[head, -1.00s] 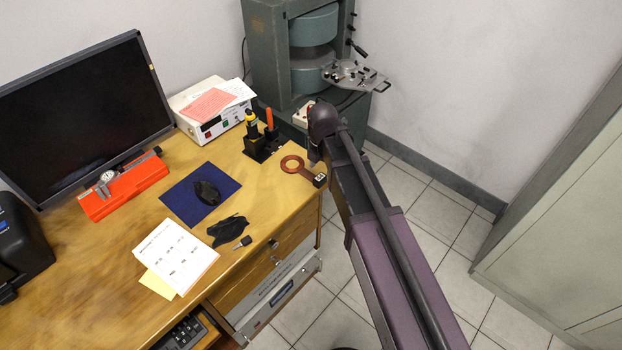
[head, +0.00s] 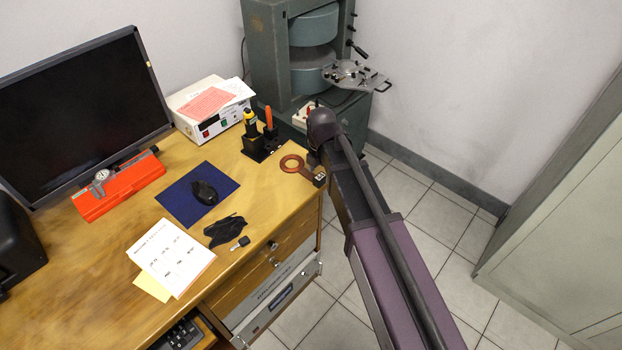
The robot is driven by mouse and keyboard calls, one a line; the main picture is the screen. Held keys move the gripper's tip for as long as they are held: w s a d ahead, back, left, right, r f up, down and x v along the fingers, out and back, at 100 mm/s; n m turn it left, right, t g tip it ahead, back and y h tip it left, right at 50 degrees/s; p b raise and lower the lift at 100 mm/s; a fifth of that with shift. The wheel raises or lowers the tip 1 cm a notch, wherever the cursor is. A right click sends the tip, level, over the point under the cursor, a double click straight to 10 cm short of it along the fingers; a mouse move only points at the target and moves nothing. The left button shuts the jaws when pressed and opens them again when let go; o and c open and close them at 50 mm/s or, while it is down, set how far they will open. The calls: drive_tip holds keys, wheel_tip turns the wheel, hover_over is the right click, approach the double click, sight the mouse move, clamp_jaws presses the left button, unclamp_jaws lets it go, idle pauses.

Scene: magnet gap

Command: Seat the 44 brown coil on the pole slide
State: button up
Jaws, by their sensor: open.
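The brown coil (head: 292,163) is a flat copper-coloured ring with a short handle and a dark end block (head: 319,177). It lies on the right edge of the wooden desk. The pole slide appears to be the metal plate (head: 352,74) with knobs and a handle, jutting from the green magnet frame (head: 268,55) beside the round poles (head: 313,27). My arm reaches up from the bottom right, its end joint just right of the coil and below the slide. My gripper's fingers cannot be made out; the arm hides them.
A black stand (head: 262,145) with yellow- and orange-handled tools stands behind the coil. A white instrument (head: 211,108), blue mat (head: 180,203), black glove (head: 225,230) and papers (head: 171,256) are on the desk (head: 110,230). A cabinet (head: 565,230) stands right; floor between is clear.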

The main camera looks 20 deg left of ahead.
drive_tip(key=shift+f+b, duration=0.85)
drive_tip(key=shift+f, duration=0.3)
clamp_jaws()
